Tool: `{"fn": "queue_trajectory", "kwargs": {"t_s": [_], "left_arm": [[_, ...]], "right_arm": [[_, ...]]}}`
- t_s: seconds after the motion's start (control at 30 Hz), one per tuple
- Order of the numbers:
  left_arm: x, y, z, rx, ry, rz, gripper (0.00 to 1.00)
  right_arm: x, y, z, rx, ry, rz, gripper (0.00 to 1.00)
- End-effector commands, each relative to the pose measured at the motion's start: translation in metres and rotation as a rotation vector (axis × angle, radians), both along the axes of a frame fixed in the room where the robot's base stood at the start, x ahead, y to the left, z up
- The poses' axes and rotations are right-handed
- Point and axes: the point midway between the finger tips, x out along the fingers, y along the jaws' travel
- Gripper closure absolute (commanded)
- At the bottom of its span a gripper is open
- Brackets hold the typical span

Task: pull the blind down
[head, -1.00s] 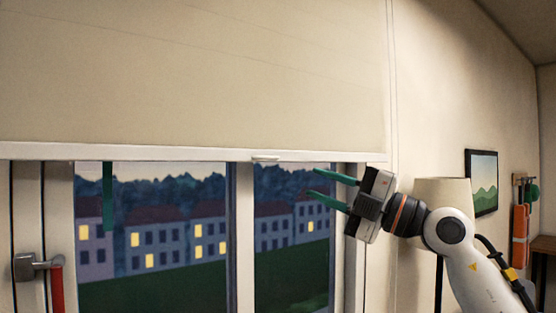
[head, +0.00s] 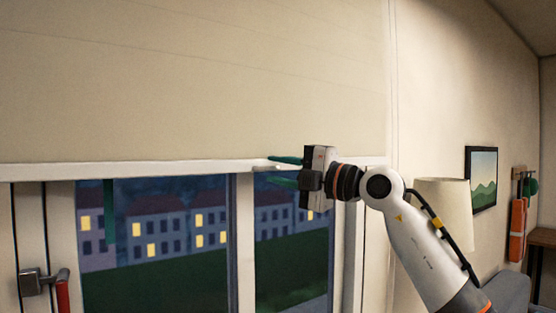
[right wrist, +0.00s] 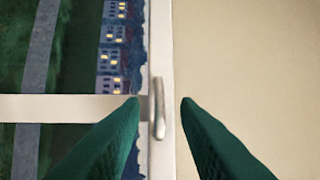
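The cream blind (head: 190,80) is partly lowered over the window and ends in a white bottom bar (head: 130,170). A small pale handle (right wrist: 159,108) sits on that bar; in the head view it is partly hidden by my right gripper (head: 273,170). My right gripper is open, its green fingers pointing left at the bar. In the right wrist view the handle lies between the two fingertips, closer to the left one, with no clear contact. My left gripper is not in view.
Window panes (head: 290,245) show houses at dusk. A grey window latch with a red grip (head: 62,294) is at lower left. A green strip (head: 109,210) hangs below the bar. A lamp (head: 446,205) and a picture (head: 482,180) are at right.

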Motion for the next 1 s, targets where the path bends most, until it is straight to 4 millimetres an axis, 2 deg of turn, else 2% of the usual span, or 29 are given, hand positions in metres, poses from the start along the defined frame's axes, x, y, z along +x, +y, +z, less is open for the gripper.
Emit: {"fn": "queue_trajectory", "kwargs": {"t_s": [0.13, 0.37, 0.4, 0.57, 0.6, 0.87, 1.0], "left_arm": [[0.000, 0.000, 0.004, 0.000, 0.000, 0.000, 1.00], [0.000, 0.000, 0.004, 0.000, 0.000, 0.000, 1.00], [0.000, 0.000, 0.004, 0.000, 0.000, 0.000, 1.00], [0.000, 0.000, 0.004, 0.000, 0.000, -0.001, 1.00], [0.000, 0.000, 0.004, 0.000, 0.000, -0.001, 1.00], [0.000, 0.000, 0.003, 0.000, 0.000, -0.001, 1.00], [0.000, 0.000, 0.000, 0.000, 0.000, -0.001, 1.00]], "right_arm": [[0.004, 0.007, 0.001, -0.001, 0.000, 0.001, 0.71], [0.005, 0.007, 0.000, -0.001, 0.001, 0.000, 0.71], [0.005, 0.007, 0.000, 0.000, 0.000, 0.000, 0.73], [0.004, 0.007, 0.000, 0.000, 0.000, 0.000, 0.99], [0.004, 0.007, 0.000, 0.000, 0.000, 0.000, 1.00], [0.005, 0.007, 0.000, 0.000, 0.000, 0.000, 1.00], [0.007, 0.007, -0.009, -0.001, 0.003, 0.000, 1.00]]}}
